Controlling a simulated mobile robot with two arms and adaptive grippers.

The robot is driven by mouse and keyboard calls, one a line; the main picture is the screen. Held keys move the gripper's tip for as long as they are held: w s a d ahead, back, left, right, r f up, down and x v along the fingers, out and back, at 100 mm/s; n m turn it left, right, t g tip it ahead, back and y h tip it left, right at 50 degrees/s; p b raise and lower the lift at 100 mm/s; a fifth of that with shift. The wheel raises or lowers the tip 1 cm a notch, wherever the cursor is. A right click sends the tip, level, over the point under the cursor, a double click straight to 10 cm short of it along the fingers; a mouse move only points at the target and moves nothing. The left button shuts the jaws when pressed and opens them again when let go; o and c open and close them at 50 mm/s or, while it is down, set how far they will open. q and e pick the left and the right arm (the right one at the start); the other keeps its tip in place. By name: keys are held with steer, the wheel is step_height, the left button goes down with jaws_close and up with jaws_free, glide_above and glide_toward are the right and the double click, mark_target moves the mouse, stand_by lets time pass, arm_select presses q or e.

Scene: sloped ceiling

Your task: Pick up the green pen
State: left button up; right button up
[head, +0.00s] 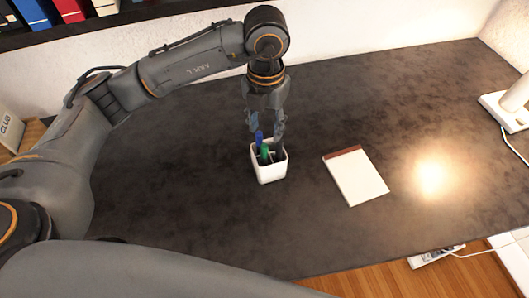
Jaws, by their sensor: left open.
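The green pen (265,151) stands in a white square pen cup (271,174) on the dark desk. A blue pen (259,138) stands beside it in the cup, and a dark item also shows at the cup's right side. My left gripper (266,136) points down over the cup and is open. Its fingers come down to about the cup's rim, close to the pens. I cannot tell whether a finger touches the green pen. The lower part of the green pen is hidden inside the cup. My right gripper is not in view.
A notepad (356,177) with a brown top strip lies right of the cup. A white lamp (508,108) stands at the desk's right edge. Books (72,10) sit on a dark shelf at the upper left. The dark desk (420,90) is mostly clear. A power strip (437,256) lies below it.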

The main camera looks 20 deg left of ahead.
mark_target(264, 145)
arm_select(q)
step_height(264, 145, down, 3)
steer(key=shift+f, duration=0.15)
step_height(264, 145, down, 3)
steer(key=shift+a+p, duration=0.1)
steer(key=shift+p, duration=0.8)
step_height(264, 145, down, 4)
steer(key=shift+s+r+p, duration=0.1)
steer(key=shift+r+p, duration=0.15)
steer(key=shift+p, duration=0.4)
steer(key=shift+a+f, duration=0.1)
steer(key=shift+f, duration=0.1)
steer(key=c, duration=0.9)
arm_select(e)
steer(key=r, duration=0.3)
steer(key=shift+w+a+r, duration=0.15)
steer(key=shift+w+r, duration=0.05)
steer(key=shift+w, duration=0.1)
